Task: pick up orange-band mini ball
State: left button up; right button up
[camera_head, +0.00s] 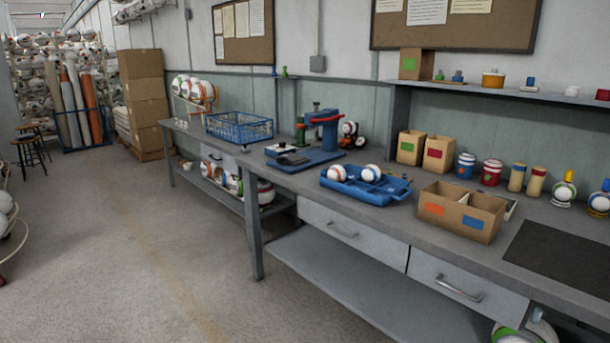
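Two small white balls sit in a blue tray (365,192) on the workbench. A divided cardboard box (459,226) with an orange and a blue label stands to the right of the tray. Neither of my grippers shows in the head view.
The long grey workbench (400,217) has drawers and a lower shelf. A blue press (322,130), a blue wire basket (239,127), small cardboard boxes (438,154) and several jars stand along it. A dark mat (560,257) lies at right. The floor (130,250) at left is clear.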

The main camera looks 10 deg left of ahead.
aim_at(337, 173)
jog(key=u, duration=0.8)
jog(key=i, duration=1.75)
jog(key=z, duration=0.5)
